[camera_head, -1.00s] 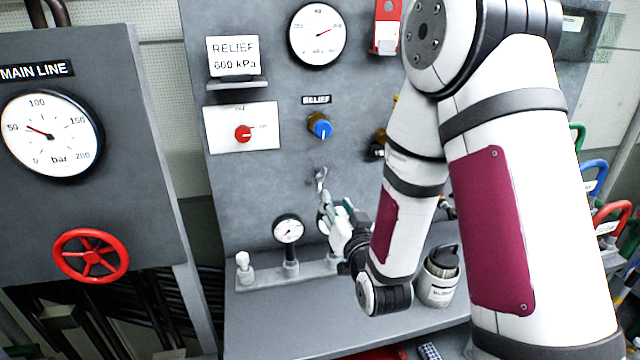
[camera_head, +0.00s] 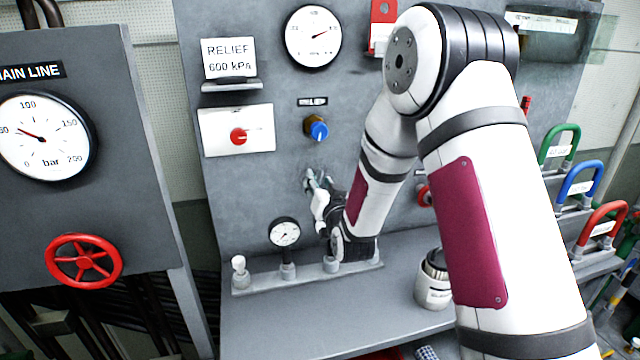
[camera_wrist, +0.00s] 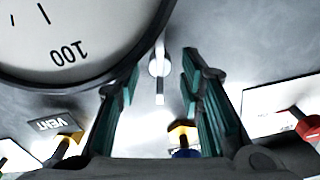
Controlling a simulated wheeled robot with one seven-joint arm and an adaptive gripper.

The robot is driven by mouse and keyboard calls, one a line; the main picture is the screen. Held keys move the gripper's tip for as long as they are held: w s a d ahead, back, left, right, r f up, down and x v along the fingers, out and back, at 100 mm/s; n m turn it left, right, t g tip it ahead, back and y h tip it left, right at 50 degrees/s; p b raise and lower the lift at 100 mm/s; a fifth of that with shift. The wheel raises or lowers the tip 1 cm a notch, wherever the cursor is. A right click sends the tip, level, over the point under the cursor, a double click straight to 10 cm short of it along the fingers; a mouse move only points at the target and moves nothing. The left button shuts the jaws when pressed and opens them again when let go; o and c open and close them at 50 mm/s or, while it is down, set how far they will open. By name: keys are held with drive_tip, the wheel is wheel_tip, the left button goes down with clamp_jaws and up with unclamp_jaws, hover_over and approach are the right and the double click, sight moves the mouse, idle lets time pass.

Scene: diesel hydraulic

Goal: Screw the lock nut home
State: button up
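The relief valve on the grey panel has a blue knob (camera_head: 319,131) with a brass-coloured collar (camera_head: 310,122) behind it. The collar may be the lock nut, but it is too small to be sure. Both also show in the wrist view, the collar (camera_wrist: 178,134) above the dark blue knob (camera_wrist: 186,153). My gripper (camera_head: 317,178) is below the valve, close to the panel and apart from the knob. In the wrist view my gripper (camera_wrist: 163,68) has its two green-lined fingers spread, with a small metal peg (camera_wrist: 159,68) on the panel showing between them. Nothing is visibly held.
A large gauge (camera_wrist: 75,40) is close to the left finger in the wrist view. A small gauge (camera_head: 284,232) stands on the manifold (camera_head: 305,272) below my gripper. A red switch (camera_head: 238,136) is left of the valve. A metal canister (camera_head: 430,290) stands on the shelf.

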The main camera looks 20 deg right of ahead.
clamp_jaws()
drive_tip(key=shift+m, duration=0.3)
drive_tip(key=m, duration=0.9)
drive_tip(key=m+p, duration=0.1)
drive_tip(key=m, duration=0.4)
drive_tip(key=shift+d+f, duration=0.3)
drive_tip(key=shift+f, duration=0.05)
idle(0.5)
